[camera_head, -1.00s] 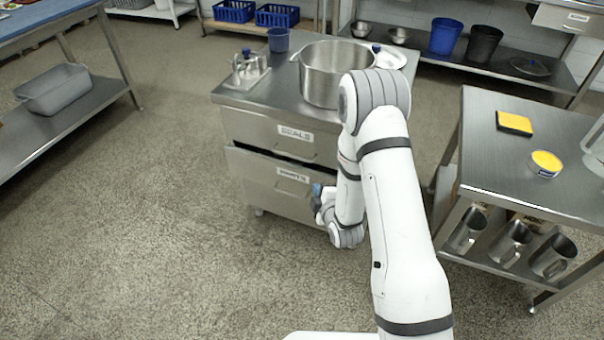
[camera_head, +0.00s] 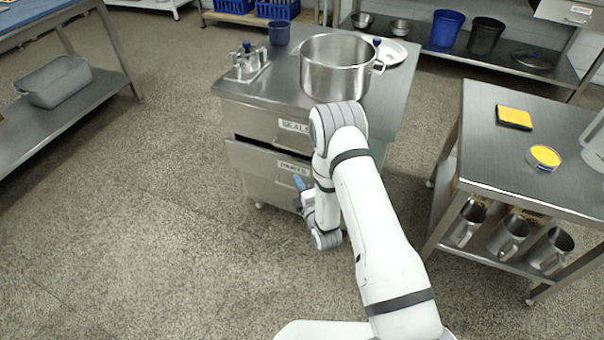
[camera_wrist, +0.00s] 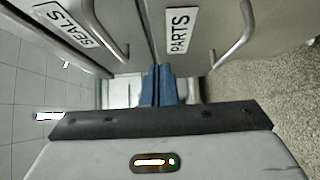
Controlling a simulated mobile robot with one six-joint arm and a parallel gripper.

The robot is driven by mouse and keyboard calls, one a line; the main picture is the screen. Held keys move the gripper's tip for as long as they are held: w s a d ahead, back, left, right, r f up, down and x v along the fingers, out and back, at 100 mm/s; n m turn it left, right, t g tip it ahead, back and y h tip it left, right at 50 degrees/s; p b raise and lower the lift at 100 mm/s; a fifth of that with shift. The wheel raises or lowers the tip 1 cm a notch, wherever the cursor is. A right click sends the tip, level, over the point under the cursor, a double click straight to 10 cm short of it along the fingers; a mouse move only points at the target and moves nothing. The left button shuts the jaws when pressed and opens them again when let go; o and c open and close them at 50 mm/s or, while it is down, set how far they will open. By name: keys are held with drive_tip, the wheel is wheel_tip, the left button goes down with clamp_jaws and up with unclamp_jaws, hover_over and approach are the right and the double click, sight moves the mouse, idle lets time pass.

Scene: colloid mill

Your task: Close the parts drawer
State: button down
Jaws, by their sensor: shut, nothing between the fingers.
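The parts drawer (camera_head: 258,168) is the lower metal drawer of the cabinet, with a white PARTS label. A dark gap along its top edge shows it standing partly open. In the wrist view, the PARTS label (camera_wrist: 180,30) and the drawer's bar handle (camera_wrist: 236,42) are at top right. My gripper (camera_wrist: 157,70) is shut and empty, its blue fingers together, near the drawer front. In the head view, my gripper (camera_head: 298,182) is just in front of the drawer's right part. My arm hides the drawer's right end. I cannot tell whether the fingers touch it.
The seals drawer (camera_head: 265,124) above looks shut. A steel pot (camera_head: 330,72), a blue cup (camera_head: 279,33) and a small rack (camera_head: 248,65) stand on the cabinet. A steel table (camera_head: 500,160) with jugs below stands to the right. The floor left of the cabinet is clear.

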sight(298, 164)
drive_tip(key=shift+w+d, duration=0.25)
drive_tip(key=shift+w, duration=0.95)
drive_tip(key=shift+w+d, duration=0.2)
drive_tip(key=shift+w, duration=1)
drive_tip(key=shift+b, duration=0.3)
